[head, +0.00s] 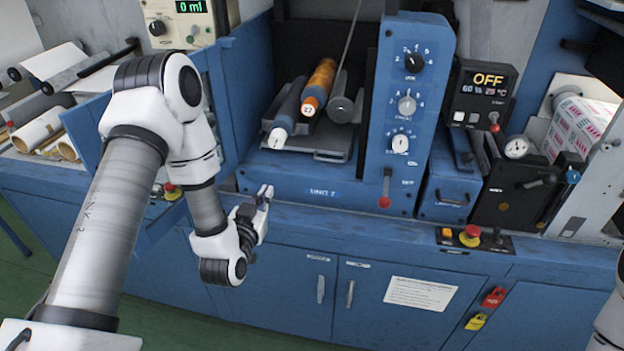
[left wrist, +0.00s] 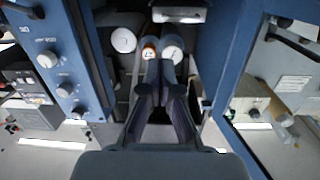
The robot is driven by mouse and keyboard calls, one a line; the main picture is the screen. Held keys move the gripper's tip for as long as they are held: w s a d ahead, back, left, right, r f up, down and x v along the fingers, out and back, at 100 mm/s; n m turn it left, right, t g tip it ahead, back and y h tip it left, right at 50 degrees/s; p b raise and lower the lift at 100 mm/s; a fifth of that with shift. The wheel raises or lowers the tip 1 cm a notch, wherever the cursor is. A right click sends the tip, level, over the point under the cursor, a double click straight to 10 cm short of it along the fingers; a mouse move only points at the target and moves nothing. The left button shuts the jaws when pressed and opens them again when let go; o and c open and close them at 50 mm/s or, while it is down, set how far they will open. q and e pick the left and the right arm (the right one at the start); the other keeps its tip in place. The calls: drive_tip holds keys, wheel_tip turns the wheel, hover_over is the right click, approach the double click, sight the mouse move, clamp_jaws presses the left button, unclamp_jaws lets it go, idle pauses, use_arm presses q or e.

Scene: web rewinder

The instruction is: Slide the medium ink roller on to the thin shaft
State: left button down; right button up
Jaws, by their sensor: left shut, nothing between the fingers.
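Inside the blue unit, an orange ink roller (head: 321,80) with a number on its end lies between a dark roller with a pale, blue-ringed end (head: 283,124) and a dark grey roller (head: 341,108). Which is the medium one I cannot tell. A thin dark rod (head: 349,38) rises behind them; I cannot tell if it is the thin shaft. My left gripper (head: 262,200) is shut and empty, in front of the unit and below the rollers. In the left wrist view its fingers (left wrist: 161,72) point toward the roller ends, including the orange one (left wrist: 150,50). My right gripper is out of view.
A blue knob panel (head: 410,100) stands right of the rollers. An open blue door (head: 88,130) is at the left. More rollers and paper rolls (head: 38,128) lie on the left bench. A red stop button (head: 470,235) sits on the front ledge.

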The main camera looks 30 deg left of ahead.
use_arm(q)
wheel_tip(320, 180, up, 5)
drive_tip(key=a+n+t, duration=0.1)
drive_tip(key=a, duration=0.1)
drive_tip(key=shift+y, duration=0.4)
drive_tip(key=x, duration=0.5)
drive_tip(key=f+x, duration=0.1)
drive_tip(key=x, duration=0.2)
drive_tip(key=shift+w, duration=0.35)
drive_tip(key=shift+w+a+f, duration=0.1)
drive_tip(key=shift+w+a, duration=0.1)
drive_tip(key=shift+w, duration=0.25)
drive_tip(key=shift+s+d, duration=0.1)
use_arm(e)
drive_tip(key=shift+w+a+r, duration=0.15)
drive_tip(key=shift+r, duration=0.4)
